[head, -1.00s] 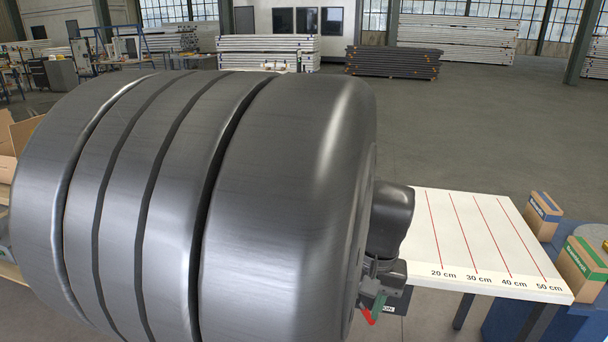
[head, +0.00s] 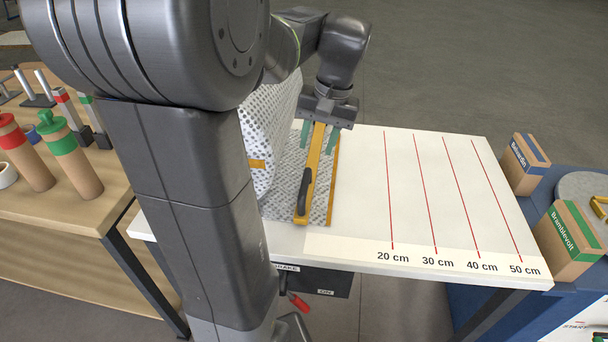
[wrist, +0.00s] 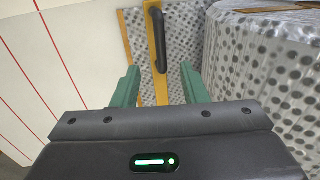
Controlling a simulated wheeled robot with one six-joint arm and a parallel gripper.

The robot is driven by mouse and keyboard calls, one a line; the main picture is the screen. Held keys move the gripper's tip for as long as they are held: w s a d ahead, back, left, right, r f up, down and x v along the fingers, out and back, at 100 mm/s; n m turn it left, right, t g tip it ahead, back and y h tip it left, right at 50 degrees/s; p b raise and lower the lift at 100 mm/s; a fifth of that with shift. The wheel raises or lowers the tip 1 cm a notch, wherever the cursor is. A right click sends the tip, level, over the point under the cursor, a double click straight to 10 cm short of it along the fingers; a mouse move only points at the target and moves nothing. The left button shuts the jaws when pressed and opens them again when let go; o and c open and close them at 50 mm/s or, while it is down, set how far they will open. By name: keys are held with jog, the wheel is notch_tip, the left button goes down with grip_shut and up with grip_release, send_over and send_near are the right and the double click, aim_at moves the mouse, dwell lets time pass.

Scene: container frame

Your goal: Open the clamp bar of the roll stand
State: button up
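The clamp bar (head: 314,160) is yellow with a black handle (head: 304,192) near its front end. It runs over the dotted sheet beside the roll (head: 265,140), which my arm partly hides. The bar (wrist: 158,60) and handle (wrist: 157,35) also show in the wrist view. My gripper (head: 318,138) is over the bar's far part, away from the handle. Its green fingers (wrist: 160,85) are open, one on each side of the bar, with gaps between. I cannot tell whether the bar presses on the sheet.
The white table (head: 360,220) has red lines from 20 to 50 cm and is clear there. A red lever (head: 298,301) is below its front edge. Boxes (head: 525,164) stand at right. A wooden bench (head: 60,205) with capped tubes is at left. A yellow strip (head: 333,185) edges the sheet.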

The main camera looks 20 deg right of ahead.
aim_at(305, 186)
jog(key=f, duration=0.4)
jog(key=a+f+b, duration=0.1)
jog(key=f, duration=0.3)
jog(key=w+a+f, duration=0.1)
jog(key=f, duration=0.3)
jog(key=shift+a+f, duration=0.1)
jog(key=shift+f, duration=0.1)
jog(key=shift+w, duration=0.1)
grip_shut()
